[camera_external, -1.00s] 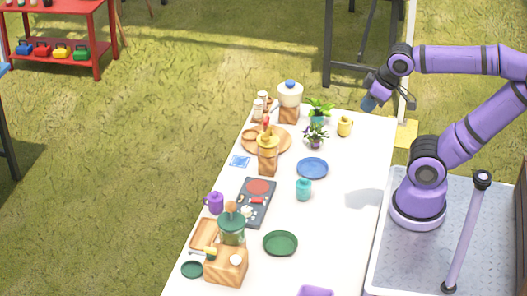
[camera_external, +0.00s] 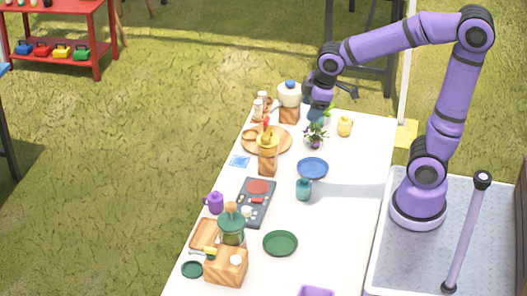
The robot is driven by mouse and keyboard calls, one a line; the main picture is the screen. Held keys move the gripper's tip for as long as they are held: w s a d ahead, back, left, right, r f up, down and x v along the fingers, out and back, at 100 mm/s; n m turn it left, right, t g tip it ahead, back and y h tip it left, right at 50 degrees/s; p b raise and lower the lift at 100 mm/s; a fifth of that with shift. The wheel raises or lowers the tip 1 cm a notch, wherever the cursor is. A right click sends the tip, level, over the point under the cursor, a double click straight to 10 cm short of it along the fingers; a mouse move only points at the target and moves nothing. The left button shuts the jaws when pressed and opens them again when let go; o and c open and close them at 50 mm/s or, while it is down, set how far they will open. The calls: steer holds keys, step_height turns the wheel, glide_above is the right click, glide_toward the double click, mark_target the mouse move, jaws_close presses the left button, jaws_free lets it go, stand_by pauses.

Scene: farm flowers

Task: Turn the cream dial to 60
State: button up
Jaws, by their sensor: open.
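A small round cream dial (camera_external: 246,212) shows near the front end of a dark grey panel (camera_external: 247,220). Its markings are too small to read. Another pale round piece (camera_external: 236,260) sits on a wooden block (camera_external: 226,268) farther down the table, and I cannot tell whether it turns. My gripper (camera_external: 318,114) is open at the far end of the table, by the potted plants and well away from the panel. It points down, and its fingertips are hard to make out.
The grey panel also bears a red disc (camera_external: 258,187). A purple mug (camera_external: 214,202), a teal bottle (camera_external: 303,190), a green blender-like jar (camera_external: 231,227) and a green plate (camera_external: 280,243) stand around it. A blue plate (camera_external: 312,168) lies nearer my gripper.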

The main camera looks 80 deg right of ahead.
steer(key=w+f+n+g, duration=0.1)
steer(key=w+f+n, duration=0.2)
steer(key=w+f, duration=0.55)
steer(key=n+g, duration=0.2)
steer(key=n, duration=0.4)
glide_above(246, 209)
step_height(246, 209, down, 24)
step_height(246, 209, down, 11)
steer(key=shift+f, duration=0.15)
steer(key=c, duration=0.9)
